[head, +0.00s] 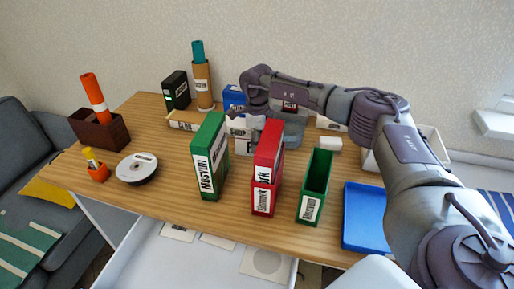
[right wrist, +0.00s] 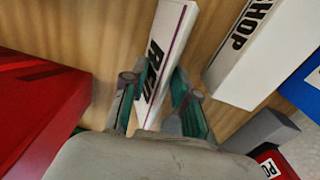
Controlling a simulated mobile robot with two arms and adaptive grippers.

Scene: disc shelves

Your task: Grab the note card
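No item is plainly marked as the note card. Flat pale cards lie in the open white drawer, at its left (head: 178,231), middle (head: 217,241) and right (head: 264,263). My right arm reaches over the table from the right, far from the drawer. In the right wrist view, my right gripper (right wrist: 155,80) has its fingers apart, one on each side of a narrow white box with dark lettering (right wrist: 168,38). I see no clear grip on this box. In the head view, the gripper is largely hidden behind the upright boxes. My left gripper is not in view.
A green box (head: 209,155), a red box (head: 268,180) and an open green holder (head: 315,185) stand along the front. A blue tray (head: 366,218) lies right. A disc spindle (head: 137,169) and a brown holder (head: 100,130) stand left.

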